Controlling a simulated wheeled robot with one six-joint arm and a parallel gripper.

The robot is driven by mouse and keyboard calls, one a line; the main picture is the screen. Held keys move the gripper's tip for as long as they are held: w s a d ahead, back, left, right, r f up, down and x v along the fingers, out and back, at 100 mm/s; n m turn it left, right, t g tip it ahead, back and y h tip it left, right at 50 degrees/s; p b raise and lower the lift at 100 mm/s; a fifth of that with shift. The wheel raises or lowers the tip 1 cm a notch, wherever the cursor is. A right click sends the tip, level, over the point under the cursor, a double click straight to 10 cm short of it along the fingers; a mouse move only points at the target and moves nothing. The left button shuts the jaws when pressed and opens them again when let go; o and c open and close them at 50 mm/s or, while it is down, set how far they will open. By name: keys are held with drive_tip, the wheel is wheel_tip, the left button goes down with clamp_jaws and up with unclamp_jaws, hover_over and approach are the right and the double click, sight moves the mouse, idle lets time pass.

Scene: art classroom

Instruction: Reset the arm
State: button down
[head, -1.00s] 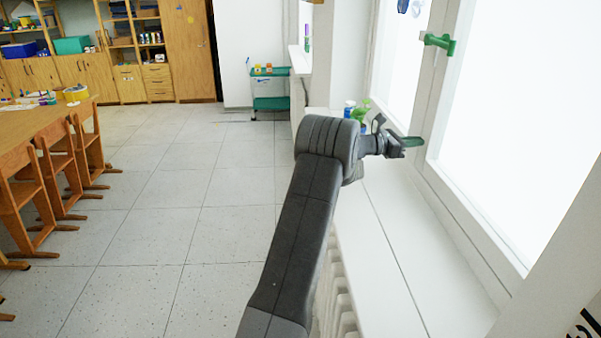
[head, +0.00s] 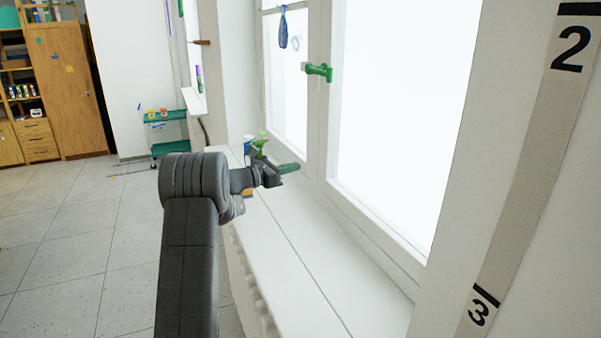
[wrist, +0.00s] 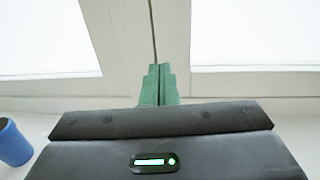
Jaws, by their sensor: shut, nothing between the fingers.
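My arm (head: 188,260) rises from the bottom of the head view and bends at the elbow toward the window side. My gripper (head: 291,168) reaches to the right over the white window sill, in front of the window frame. Its green fingers are together with nothing between them. In the wrist view the closed green fingers (wrist: 158,84) point at the window frame. I cannot tell how far the tips are from the frame.
The sill (head: 290,245) is bare toward the front. A green spray bottle (head: 261,141) and a blue bottle (head: 248,146) stand behind my gripper. A green window handle (head: 318,72) sticks out above. A green cart (head: 166,145) stands farther back; floor at left is clear.

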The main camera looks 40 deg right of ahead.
sight(320, 163)
drive_tip(key=w+a, duration=0.1)
drive_tip(key=a, duration=0.5)
drive_tip(key=shift+w+a+f+b, duration=0.2)
drive_tip(key=shift+w+b, duration=0.15)
drive_tip(key=shift+b, duration=0.1)
drive_tip(key=shift+d, duration=0.1)
drive_tip(key=s+d+p, duration=0.1)
drive_tip(key=d, duration=0.3)
drive_tip(key=s+d+p, duration=0.1)
drive_tip(key=d, duration=0.3)
drive_tip(key=s+d, duration=0.1)
drive_tip(key=d, duration=0.4)
drive_tip(key=shift+s+p, duration=0.3)
drive_tip(key=shift+p, duration=0.1)
